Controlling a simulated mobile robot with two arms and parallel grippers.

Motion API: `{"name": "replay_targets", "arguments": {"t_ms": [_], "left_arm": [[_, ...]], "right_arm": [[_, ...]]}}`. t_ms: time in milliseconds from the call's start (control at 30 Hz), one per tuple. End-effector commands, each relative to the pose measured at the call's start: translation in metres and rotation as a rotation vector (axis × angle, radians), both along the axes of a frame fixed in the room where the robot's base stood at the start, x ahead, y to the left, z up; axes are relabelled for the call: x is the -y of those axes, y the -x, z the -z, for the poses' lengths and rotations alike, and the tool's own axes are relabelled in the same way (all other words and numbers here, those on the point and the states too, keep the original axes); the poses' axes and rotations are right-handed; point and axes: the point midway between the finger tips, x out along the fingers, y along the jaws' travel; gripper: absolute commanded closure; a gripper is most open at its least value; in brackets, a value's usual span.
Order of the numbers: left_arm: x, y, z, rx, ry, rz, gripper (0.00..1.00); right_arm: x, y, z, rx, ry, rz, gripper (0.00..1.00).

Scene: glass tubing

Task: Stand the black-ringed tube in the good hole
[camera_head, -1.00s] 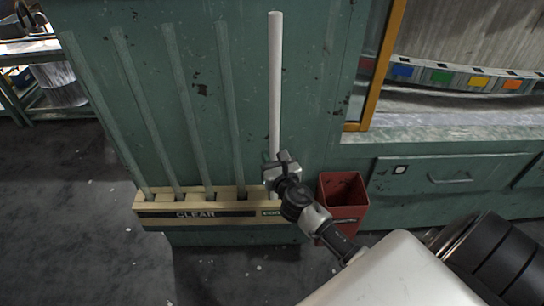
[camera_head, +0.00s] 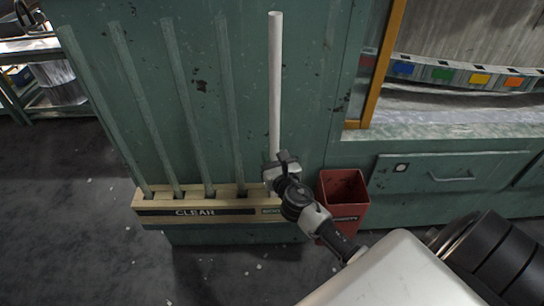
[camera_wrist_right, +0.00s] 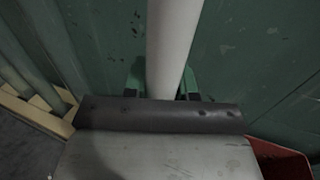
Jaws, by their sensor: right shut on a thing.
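A long pale tube (camera_head: 275,85) stands upright in front of the green cabinet. My right gripper (camera_head: 279,163) is shut on it near its lower end. In the right wrist view the same tube (camera_wrist_right: 172,45) rises between the two fingers (camera_wrist_right: 162,82). No black ring shows on the visible part of the tube. The wooden rack (camera_head: 225,203) is below and to the left, its front labelled CLEAR, with a second label partly hidden by my gripper. The tube's bottom end and the hole area behind my gripper are hidden. My left gripper is not in view.
Several clear tubes (camera_head: 180,105) stand in the rack's left holes, leaning against the cabinet (camera_head: 320,60). A red bin (camera_head: 343,200) is just right of my gripper. A counter (camera_head: 450,135) with coloured labels above it is at right.

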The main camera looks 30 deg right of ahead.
Motion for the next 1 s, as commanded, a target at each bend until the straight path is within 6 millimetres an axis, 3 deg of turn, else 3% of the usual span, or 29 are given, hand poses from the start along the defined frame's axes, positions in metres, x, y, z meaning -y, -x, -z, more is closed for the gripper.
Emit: {"name": "replay_targets", "arguments": {"t_ms": [67, 100, 300, 667, 1000], "left_arm": [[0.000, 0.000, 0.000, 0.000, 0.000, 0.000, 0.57], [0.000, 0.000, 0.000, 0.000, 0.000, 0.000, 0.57], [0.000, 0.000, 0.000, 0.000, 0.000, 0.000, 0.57], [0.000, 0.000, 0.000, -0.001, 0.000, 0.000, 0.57], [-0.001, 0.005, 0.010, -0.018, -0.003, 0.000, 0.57]], "right_arm": [[0.000, 0.000, 0.000, 0.001, 0.000, 0.000, 0.99], [0.000, 0.000, 0.000, 0.001, 0.000, 0.000, 0.72], [0.000, 0.000, 0.000, 0.001, 0.000, 0.000, 0.44], [-0.002, 0.007, 0.000, -0.001, 0.000, 0.000, 0.44], [-0.016, 0.070, 0.002, -0.003, -0.002, 0.000, 0.44]]}}
